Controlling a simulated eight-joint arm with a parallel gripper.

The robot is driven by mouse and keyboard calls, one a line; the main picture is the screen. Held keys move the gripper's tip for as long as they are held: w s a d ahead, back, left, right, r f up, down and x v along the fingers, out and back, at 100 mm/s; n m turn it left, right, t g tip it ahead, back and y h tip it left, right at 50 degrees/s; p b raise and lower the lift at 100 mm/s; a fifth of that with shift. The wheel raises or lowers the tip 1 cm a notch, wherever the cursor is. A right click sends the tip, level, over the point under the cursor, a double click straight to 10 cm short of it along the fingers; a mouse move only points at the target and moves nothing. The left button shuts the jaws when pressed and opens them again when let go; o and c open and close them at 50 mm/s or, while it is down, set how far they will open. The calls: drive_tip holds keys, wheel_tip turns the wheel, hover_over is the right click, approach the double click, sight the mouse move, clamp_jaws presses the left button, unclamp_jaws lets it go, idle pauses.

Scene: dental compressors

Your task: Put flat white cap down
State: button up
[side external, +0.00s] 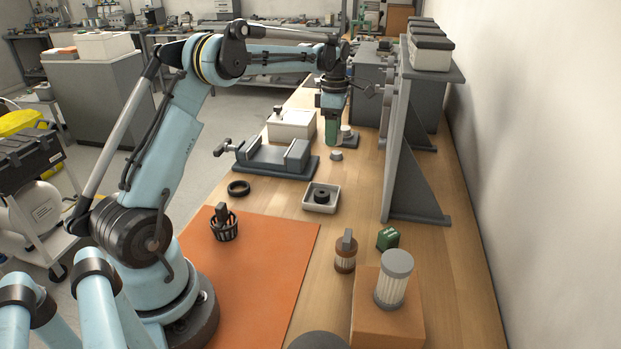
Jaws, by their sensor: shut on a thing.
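My gripper (332,140) points down over the far part of the wooden bench, just right of the white box. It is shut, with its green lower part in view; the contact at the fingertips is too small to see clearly. A small flat white cap (337,155) shows right below the fingertips, low over the bench. I cannot tell whether its underside touches the wood.
A grey vise (275,157) and a white box (292,124) stand left of my gripper. A small whitish knob-shaped part (347,132) is close on its right, near the grey shelf bracket (408,150). A white tray (321,206) and black ring (238,188) lie nearer. Bare wood lies between cap and tray.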

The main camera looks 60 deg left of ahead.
sight(331, 176)
wheel_tip(331, 176, down, 10)
drive_tip(key=shift+f, duration=0.1)
idle(0.4)
drive_tip(key=shift+f, duration=0.15)
drive_tip(key=o, duration=1)
drive_tip(key=shift+o, duration=0.2)
wheel_tip(331, 176, up, 12)
drive_tip(key=shift+r, duration=0.2)
